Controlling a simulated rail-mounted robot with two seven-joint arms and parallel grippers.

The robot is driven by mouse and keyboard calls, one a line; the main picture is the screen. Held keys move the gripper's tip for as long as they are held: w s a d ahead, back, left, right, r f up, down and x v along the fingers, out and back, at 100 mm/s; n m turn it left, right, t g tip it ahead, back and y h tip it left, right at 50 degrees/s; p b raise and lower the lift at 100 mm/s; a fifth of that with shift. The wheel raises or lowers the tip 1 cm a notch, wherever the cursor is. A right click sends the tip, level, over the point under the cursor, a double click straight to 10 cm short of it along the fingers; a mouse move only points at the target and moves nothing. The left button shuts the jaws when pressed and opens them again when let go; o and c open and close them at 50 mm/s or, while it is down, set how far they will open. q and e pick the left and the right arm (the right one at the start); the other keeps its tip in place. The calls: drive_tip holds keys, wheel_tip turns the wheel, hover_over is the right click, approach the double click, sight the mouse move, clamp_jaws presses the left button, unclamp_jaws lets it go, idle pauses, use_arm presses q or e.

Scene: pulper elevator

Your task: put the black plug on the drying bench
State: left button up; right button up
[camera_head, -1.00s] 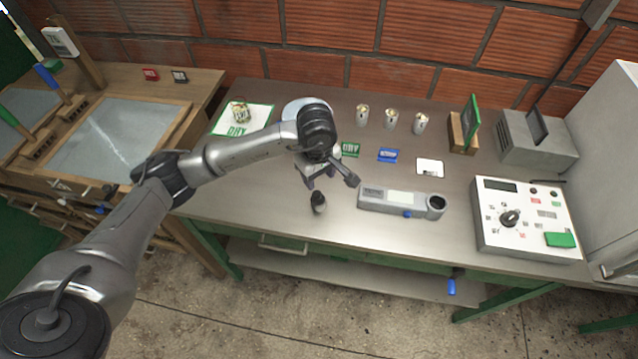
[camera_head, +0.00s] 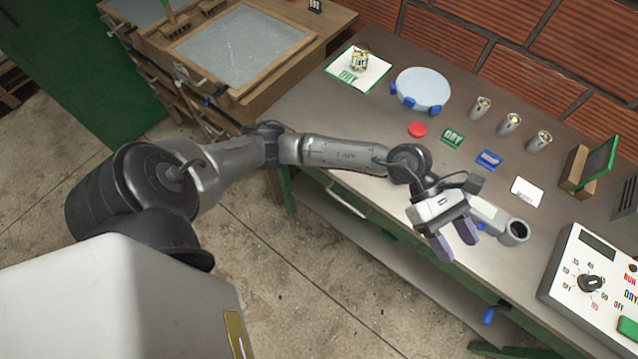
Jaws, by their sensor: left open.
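The black plug is not visible now; the area left of the grey meter (camera_head: 513,232), where a small black piece stood earlier, is covered by my left arm. My left gripper (camera_head: 453,239) is open, with two purple fingers apart and nothing seen between them. It appears over the front edge of the steel-topped bench (camera_head: 300,105), overlapping the meter's left part. A wooden bench (camera_head: 232,95) with grey panels stands at upper left; I cannot tell from labels which bench is the drying one. My right gripper is out of view.
Concrete floor lies open in front.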

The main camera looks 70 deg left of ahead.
use_arm(q)
wheel_tip(320, 180, up, 5)
drive_tip(key=n+t+h, duration=0.5)
drive_tip(key=n+t, duration=0.1)
drive_tip(key=n, duration=0.2)
drive_tip(key=a+f+n+t+y, duration=0.1)
drive_tip(key=a+n+t+y, duration=0.5)
drive_tip(key=n+t+y, duration=1.05)
drive_tip(key=s+a+f+n+g+y, duration=0.2)
drive_tip(key=a+f+n+g, duration=0.3)
drive_tip(key=n, duration=0.4)
drive_tip(key=s+a+f+n+g+y, duration=0.2)
drive_tip(key=f+n+g, duration=0.2)
drive_tip(key=f+n, duration=0.45)
drive_tip(key=s+f+n+g, duration=0.4)
drive_tip(key=s+f+g, duration=0.1)
drive_tip(key=s, duration=0.4)
drive_tip(key=s+f+n+g, duration=0.4)
drive_tip(key=s+f+g, duration=0.1)
drive_tip(key=s, duration=0.4)
drive_tip(key=shift+s+g+h, duration=0.4)
drive_tip(key=shift+g+h, duration=0.05)
drive_tip(key=shift+g, duration=0.4)
drive_tip(key=shift+a, duration=0.1)
